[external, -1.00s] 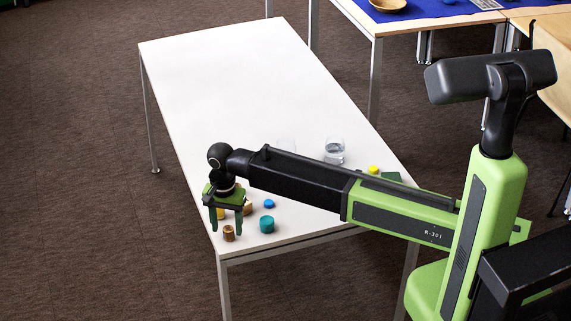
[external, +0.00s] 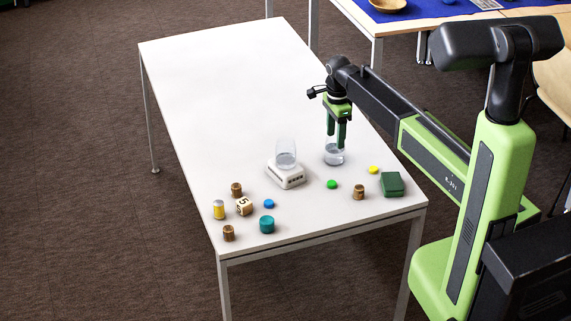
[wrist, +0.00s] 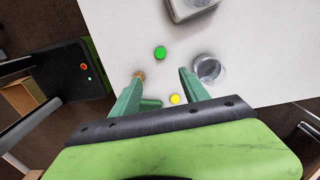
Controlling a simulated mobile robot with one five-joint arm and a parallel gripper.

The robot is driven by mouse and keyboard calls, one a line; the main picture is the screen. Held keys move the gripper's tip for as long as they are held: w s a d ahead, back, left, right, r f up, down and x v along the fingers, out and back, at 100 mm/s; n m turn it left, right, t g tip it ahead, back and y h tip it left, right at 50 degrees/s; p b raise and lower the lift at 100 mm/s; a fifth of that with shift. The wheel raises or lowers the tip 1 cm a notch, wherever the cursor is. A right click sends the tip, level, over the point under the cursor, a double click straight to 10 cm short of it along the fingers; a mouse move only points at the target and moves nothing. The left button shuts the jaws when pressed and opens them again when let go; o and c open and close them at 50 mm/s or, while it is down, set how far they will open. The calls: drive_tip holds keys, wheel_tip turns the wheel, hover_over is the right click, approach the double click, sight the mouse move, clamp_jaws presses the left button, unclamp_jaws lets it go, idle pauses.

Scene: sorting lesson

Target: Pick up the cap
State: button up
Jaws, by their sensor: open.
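Several small round caps lie flat on the white table. A green cap (external: 332,184) is near the scale, and it shows ahead of my fingertips in the wrist view (wrist: 160,53). A yellow cap (external: 374,170) is near the right edge and shows between my fingers in the wrist view (wrist: 175,99). A blue cap (external: 269,204) is at the left. My gripper (external: 336,140) is open and empty, pointing down above the table, in front of the glass of water in the external view. In the wrist view my fingers (wrist: 160,76) are spread apart.
A glass of water (external: 334,156) stands beside a white scale (external: 291,182) bearing another glass (external: 286,154). A brown cylinder (external: 358,193) and dark green box (external: 391,184) are at right. A numbered cube (external: 244,206), yellow can (external: 218,210) and teal cylinder (external: 267,225) are at left.

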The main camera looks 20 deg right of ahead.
sight(332, 182)
drive_tip(key=f+b, duration=1.1)
drive_tip(key=f, duration=0.1)
drive_tip(key=f+b, duration=0.5)
drive_tip(key=b, duration=0.1)
drive_tip(key=shift+w+a+f+b, duration=0.1)
drive_tip(key=shift+a+f+b, duration=0.2)
drive_tip(key=shift+f, duration=0.1)
drive_tip(key=shift+r, duration=0.2)
clamp_jaws()
